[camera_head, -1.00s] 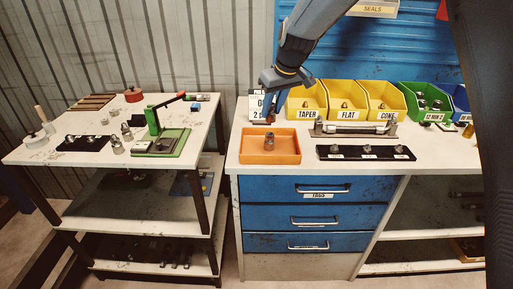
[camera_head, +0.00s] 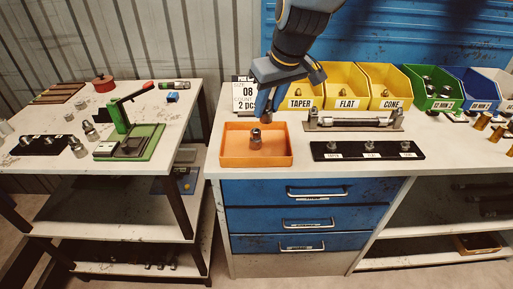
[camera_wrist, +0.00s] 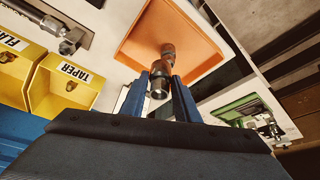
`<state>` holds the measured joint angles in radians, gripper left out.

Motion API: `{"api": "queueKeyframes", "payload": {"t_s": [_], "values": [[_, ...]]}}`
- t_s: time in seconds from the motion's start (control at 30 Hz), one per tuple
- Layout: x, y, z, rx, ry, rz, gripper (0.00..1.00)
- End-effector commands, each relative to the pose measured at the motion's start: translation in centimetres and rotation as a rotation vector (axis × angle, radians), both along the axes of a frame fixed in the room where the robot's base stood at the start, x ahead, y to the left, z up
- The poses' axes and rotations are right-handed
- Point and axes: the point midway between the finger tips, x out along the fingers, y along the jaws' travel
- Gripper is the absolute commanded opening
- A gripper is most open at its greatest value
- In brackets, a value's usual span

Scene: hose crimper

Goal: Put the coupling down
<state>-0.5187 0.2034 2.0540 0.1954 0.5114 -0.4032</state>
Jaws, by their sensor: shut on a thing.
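My gripper (camera_head: 268,108) is shut on a metal coupling (camera_wrist: 157,86), which shows between the fingertips in the wrist view. In the head view the held coupling is small and partly hidden by the fingers. The gripper is above the back edge of the orange tray (camera_head: 230,153), apart from it. A second metal coupling (camera_head: 255,140) stands upright in the tray. It also shows in the wrist view (camera_wrist: 168,52), beyond the held one and partly covered by it.
Yellow bins (camera_head: 346,88) stand behind, right of the order card (camera_head: 243,92). A metal fixture (camera_head: 353,122) and a black strip with fittings (camera_head: 367,151) lie right of the tray. A green press (camera_head: 128,138) stands on the left table.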

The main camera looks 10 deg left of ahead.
Motion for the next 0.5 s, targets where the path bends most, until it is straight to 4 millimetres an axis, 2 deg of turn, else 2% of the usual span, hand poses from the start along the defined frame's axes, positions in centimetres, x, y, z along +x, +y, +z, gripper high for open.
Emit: {"api": "queueKeyframes", "payload": {"t_s": [0.13, 0.33, 0.5], "values": [[-1.3, -0.5, -1.0, -0.001, 0.002, -0.003, 0.03], [-1.3, -0.6, -4.5, -0.002, 0.003, -0.004, 0.03], [-1.2, -0.6, -6.3, 0.000, 0.000, -0.004, 0.03]]}}
